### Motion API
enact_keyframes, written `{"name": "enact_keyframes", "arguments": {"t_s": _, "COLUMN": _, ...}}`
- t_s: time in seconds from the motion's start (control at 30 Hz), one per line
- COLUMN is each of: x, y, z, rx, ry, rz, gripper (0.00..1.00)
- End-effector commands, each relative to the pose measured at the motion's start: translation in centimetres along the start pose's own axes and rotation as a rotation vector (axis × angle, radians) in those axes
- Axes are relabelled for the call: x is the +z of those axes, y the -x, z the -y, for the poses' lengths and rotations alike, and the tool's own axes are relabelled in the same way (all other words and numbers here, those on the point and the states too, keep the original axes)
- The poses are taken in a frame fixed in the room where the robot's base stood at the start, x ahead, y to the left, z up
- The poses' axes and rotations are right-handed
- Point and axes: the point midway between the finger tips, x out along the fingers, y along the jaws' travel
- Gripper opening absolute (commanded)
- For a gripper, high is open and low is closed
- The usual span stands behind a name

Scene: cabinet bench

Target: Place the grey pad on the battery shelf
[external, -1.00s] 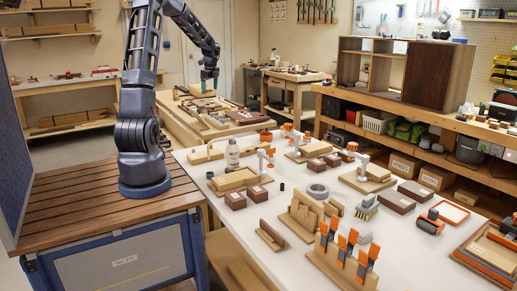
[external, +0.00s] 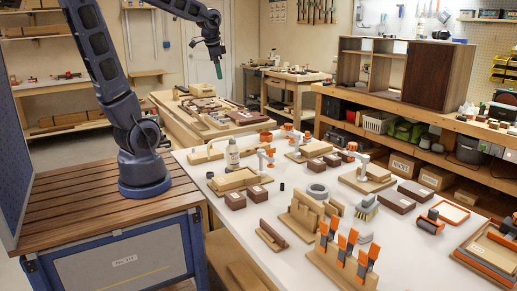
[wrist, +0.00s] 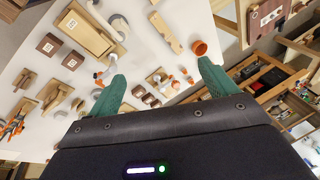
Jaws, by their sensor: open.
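My gripper (external: 217,68) is raised high over the far bench in the external view, with its green fingers pointing down. In the wrist view the two green fingers (wrist: 161,76) are spread apart with nothing between them. An open shelf cabinet (external: 385,70) stands on the back bench. No readable label marks a battery shelf.
The low wooden bench (external: 185,120) below my gripper carries blocks. The air around my gripper is clear.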

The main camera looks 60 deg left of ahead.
Motion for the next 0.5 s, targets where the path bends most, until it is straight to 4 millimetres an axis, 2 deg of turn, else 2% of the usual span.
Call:
{"name": "enact_keyframes", "arguments": {"t_s": 0.03, "x": 0.6, "y": 0.8, "z": -1.8, "rx": 0.003, "ry": 0.029, "rz": -0.023, "gripper": 0.85}}
{"name": "enact_keyframes", "arguments": {"t_s": 0.2, "x": 2.9, "y": 2.5, "z": -6.6, "rx": 0.035, "ry": 0.155, "rz": -0.087, "gripper": 0.85}}
{"name": "enact_keyframes", "arguments": {"t_s": 0.4, "x": 6.1, "y": 3.5, "z": -11.4, "rx": 0.097, "ry": 0.293, "rz": -0.148, "gripper": 0.85}}
{"name": "enact_keyframes", "arguments": {"t_s": 0.5, "x": 7.3, "y": 3.6, "z": -13.0, "rx": 0.125, "ry": 0.346, "rz": -0.167, "gripper": 0.85}}
